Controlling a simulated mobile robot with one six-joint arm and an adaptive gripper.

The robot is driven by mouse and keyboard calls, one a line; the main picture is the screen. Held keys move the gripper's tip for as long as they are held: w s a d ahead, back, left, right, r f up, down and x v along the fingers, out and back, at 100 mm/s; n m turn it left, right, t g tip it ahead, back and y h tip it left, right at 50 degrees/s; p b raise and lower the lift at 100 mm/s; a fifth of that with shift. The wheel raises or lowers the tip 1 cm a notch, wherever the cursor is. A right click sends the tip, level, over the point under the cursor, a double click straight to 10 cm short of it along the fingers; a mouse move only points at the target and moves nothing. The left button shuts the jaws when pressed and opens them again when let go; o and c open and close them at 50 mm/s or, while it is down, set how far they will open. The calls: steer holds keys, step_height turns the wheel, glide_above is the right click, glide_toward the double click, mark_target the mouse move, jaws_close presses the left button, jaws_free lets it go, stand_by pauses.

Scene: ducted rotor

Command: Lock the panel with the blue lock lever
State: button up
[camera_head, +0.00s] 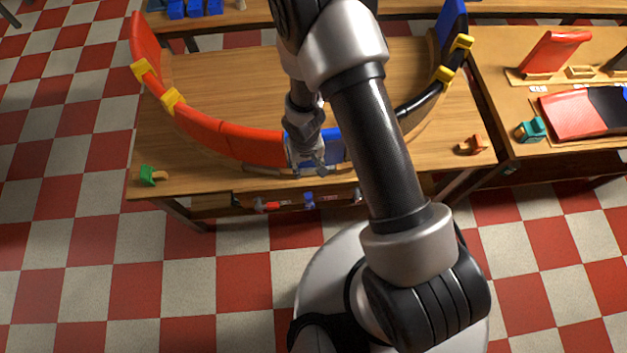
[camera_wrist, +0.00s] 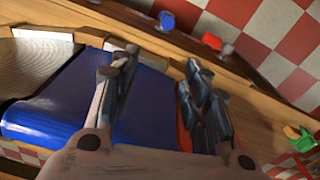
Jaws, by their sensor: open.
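A blue panel (camera_head: 334,146) stands at the front of the curved ring on the table, beside the orange-red panels (camera_head: 230,138). It fills the left of the wrist view (camera_wrist: 70,98). A small blue lever (camera_head: 309,200) sits on the table's front edge; it also shows at the top of the wrist view (camera_wrist: 166,20). A red lever (camera_head: 265,205) is to its left. My gripper (camera_head: 308,164) is open over the front of the ring, beside the blue panel and behind the blue lever. My fingers hide part of the panel joint; whether they touch it is unclear.
Yellow clips (camera_head: 170,99) sit on the ring's panels. A green clip (camera_head: 148,175) lies at the table's left front and an orange-brown clip (camera_head: 471,146) at the right front. A side table (camera_head: 600,150) with loose panels stands right. The table's middle is bare.

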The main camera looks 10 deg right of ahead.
mark_target(309, 194)
steer(key=shift+g, duration=0.3)
steer(key=f+b, duration=0.5)
steer(key=f, duration=0.2)
steer(key=s+f+b, duration=0.1)
steer(key=f+b, duration=0.5)
steer(key=f, duration=0.1)
steer(key=s+f+b, duration=0.1)
steer(key=f+b, duration=0.5)
steer(key=f, duration=0.1)
steer(key=shift+a+f, duration=0.1)
steer(key=shift+f, duration=0.2)
steer(key=shift+c, duration=0.5)
jaws_close()
